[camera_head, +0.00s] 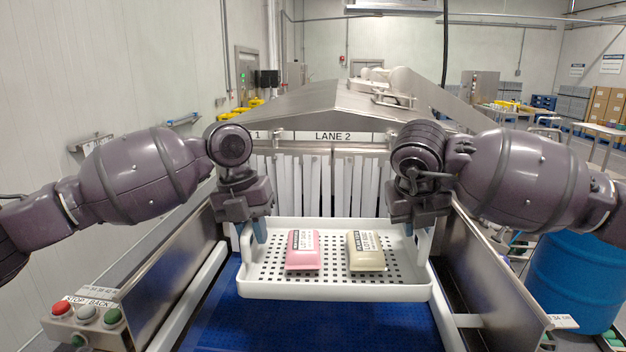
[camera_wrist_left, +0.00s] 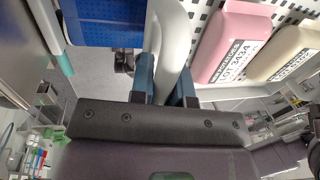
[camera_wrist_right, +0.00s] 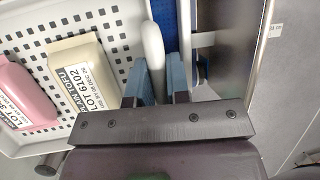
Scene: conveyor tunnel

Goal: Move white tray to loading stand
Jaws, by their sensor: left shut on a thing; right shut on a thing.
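The white tray (camera_head: 335,291) is a perforated, low-walled tray above the blue conveyor belt, in front of the strip curtain. It carries a pink pack (camera_head: 303,250) on the left and a cream pack (camera_head: 366,252) labelled tofu on the right. My left gripper (camera_head: 258,232) is shut on the tray's left handle; the left wrist view shows the white handle (camera_wrist_left: 172,50) between its blue fingers. My right gripper (camera_head: 418,228) is shut on the right handle; the right wrist view shows that handle (camera_wrist_right: 153,55) between the fingers. The tray looks about level. I cannot identify the loading stand.
The blue belt (camera_head: 310,325) runs under the tray, between metal side guards. A button box (camera_head: 88,318) stands at the front left. A blue drum (camera_head: 577,280) stands at the right. The LANE 2 tunnel hood (camera_head: 335,110) with white strips (camera_head: 330,185) is behind the tray.

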